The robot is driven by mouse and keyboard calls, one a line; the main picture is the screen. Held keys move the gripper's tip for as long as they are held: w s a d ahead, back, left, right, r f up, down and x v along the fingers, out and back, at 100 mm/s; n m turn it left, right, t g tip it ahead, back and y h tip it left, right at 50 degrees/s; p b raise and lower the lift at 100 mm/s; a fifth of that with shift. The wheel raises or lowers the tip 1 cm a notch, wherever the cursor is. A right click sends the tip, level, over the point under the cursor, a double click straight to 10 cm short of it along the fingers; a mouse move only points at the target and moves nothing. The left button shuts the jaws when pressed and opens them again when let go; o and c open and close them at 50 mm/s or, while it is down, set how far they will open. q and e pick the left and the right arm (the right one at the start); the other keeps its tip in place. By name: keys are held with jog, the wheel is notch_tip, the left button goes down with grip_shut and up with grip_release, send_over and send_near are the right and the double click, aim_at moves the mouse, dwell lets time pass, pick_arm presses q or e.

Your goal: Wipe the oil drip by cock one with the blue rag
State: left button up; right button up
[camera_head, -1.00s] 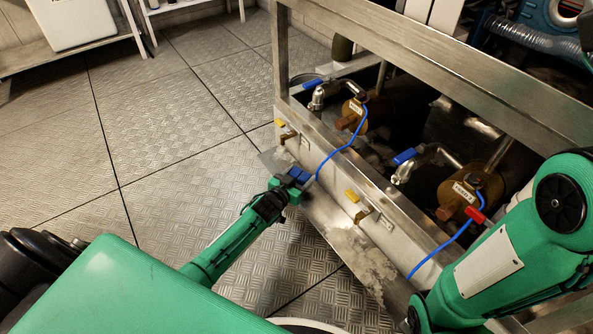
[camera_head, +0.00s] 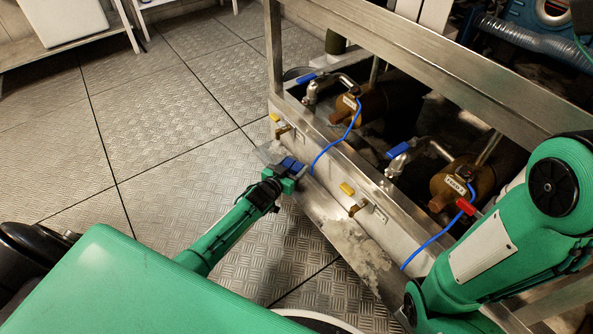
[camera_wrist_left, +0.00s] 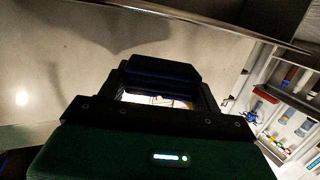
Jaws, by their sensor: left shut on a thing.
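My left gripper (camera_head: 287,169) is shut on the blue rag (camera_head: 292,163), a small dark blue block at its fingertips. The rag also shows dark between the fingers in the left wrist view (camera_wrist_left: 160,72). The gripper is beside the frame's front wall, over the metal ledge (camera_head: 325,212) along its foot. I cannot tell whether the rag touches it. A yellow-handled cock (camera_head: 276,118) is just beyond the rag; another yellow-handled cock (camera_head: 347,189) is nearer. I cannot tell which is cock one. No oil drip can be made out. My right gripper is out of view.
The steel frame's top rail (camera_head: 420,65) runs above two brass housings with blue-lever valves (camera_head: 313,77) (camera_head: 399,150). Thin blue lines (camera_head: 335,143) hang over the front wall. Pale crust (camera_head: 370,262) lies on the ledge. The floor (camera_head: 160,150) at left is clear.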

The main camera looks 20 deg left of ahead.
pick_arm(q)
jog(key=shift+w+a+r, duration=0.1)
jog(key=shift+w+a, duration=0.5)
jog(key=shift+a, duration=0.4)
jog(key=shift+w+a+r, duration=0.1)
jog(key=shift+w+a, duration=0.5)
jog(key=shift+a, duration=0.35)
